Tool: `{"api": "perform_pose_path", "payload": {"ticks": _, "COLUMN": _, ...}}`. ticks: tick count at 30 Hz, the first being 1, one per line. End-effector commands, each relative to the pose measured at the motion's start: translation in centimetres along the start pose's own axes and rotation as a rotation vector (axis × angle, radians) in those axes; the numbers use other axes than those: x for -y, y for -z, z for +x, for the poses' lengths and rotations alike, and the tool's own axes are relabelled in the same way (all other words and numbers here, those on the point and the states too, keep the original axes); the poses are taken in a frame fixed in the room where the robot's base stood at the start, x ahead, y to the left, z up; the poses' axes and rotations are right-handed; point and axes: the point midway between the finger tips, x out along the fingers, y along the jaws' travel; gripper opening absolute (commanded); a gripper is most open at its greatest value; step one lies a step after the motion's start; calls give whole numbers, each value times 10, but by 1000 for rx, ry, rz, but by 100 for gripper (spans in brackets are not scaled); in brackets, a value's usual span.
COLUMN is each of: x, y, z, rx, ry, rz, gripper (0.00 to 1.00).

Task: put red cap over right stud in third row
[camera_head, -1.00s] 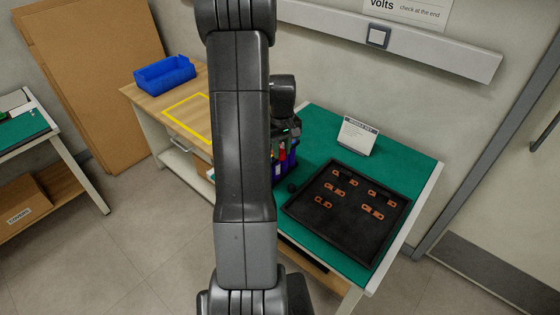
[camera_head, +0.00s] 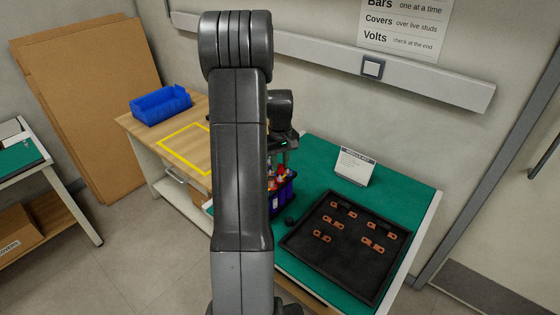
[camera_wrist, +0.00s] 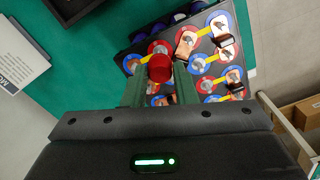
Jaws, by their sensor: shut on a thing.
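My gripper (camera_wrist: 159,88) is shut on the red cap (camera_wrist: 160,68), which sits between its two green fingertips in the wrist view. Below it stands the battery module (camera_wrist: 120,62), dark, with red and blue ringed studs in rows and copper bars across some of them. The cap overlaps the module's left part in that view and hides what is under it. I cannot tell its exact height or which row lies below. In the head view my gripper (camera_head: 281,157) is partly behind my arm, above the module (camera_head: 284,198).
A black tray (camera_head: 302,243) with several copper bars lies on the green bench (camera_head: 408,192) right of the module. A small sign (camera_head: 355,166) stands behind it. A blue bin (camera_head: 161,104) stands on the wooden table.

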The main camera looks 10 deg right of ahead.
Motion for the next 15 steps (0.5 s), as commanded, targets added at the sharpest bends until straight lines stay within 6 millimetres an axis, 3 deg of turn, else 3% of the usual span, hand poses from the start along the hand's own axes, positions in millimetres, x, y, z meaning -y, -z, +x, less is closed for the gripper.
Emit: {"api": "perform_pose_path", "payload": {"ticks": 15, "x": 0, "y": -1, "z": 1, "rx": -1, "ry": -1, "rz": -20, "gripper": 11}}
